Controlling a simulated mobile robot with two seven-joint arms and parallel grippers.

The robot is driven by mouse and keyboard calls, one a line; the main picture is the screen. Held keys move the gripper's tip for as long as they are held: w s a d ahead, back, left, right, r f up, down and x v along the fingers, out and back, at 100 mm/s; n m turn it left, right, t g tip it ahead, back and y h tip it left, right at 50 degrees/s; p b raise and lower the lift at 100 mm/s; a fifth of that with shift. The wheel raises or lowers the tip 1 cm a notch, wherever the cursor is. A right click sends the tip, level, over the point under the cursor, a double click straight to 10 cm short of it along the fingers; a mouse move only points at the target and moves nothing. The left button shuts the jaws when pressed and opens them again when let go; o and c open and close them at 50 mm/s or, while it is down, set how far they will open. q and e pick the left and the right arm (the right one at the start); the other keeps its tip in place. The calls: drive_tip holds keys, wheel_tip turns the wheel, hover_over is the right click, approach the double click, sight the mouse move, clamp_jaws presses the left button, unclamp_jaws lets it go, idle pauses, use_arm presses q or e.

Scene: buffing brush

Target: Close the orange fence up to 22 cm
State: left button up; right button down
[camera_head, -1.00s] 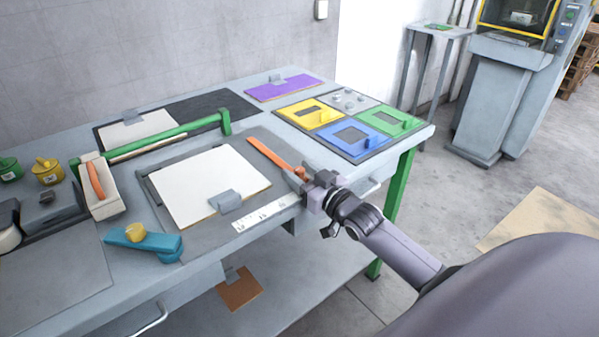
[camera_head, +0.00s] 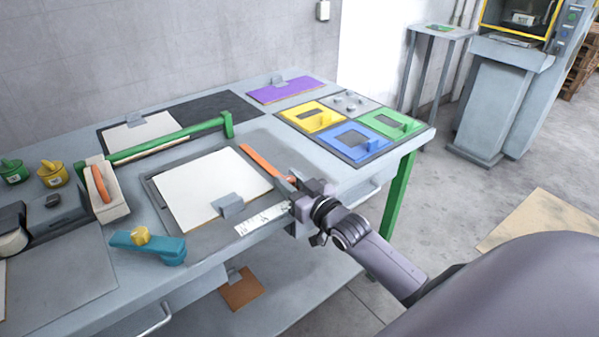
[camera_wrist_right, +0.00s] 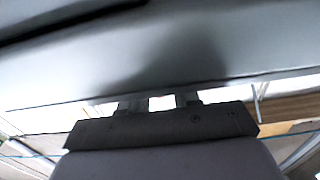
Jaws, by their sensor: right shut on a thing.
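The orange fence (camera_head: 265,162) is a thin bar lying on the grey bed of the bench, just right of the white board (camera_head: 210,185). A narrow strip of bed seems to show between them. My right gripper (camera_head: 296,186) is shut on the near end of the fence, at the bench's front edge, and hides that end. The white scale (camera_head: 262,218) runs along the front edge left of the gripper; its numbers are too small to read. The right wrist view is mostly filled by a close grey surface, and the fence cannot be made out there. My left gripper is not in view.
A grey clip (camera_head: 230,205) sits on the board's front edge. A green bar (camera_head: 170,138) stands behind the board. A teal lever (camera_head: 148,246) lies front left. Yellow, blue and green plates (camera_head: 358,138) lie on the right, beyond the fence.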

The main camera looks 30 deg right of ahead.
drive_tip(key=shift+a, duration=1.05)
drive_tip(key=shift+s, duration=0.1)
drive_tip(key=c, duration=0.9)
unclamp_jaws()
drive_tip(key=shift+c, duration=0.2)
drive_tip(key=s, duration=0.7)
drive_tip(key=shift+d, duration=0.3)
drive_tip(key=shift+s+f, duration=0.1)
drive_tip(key=shift+s, duration=0.05)
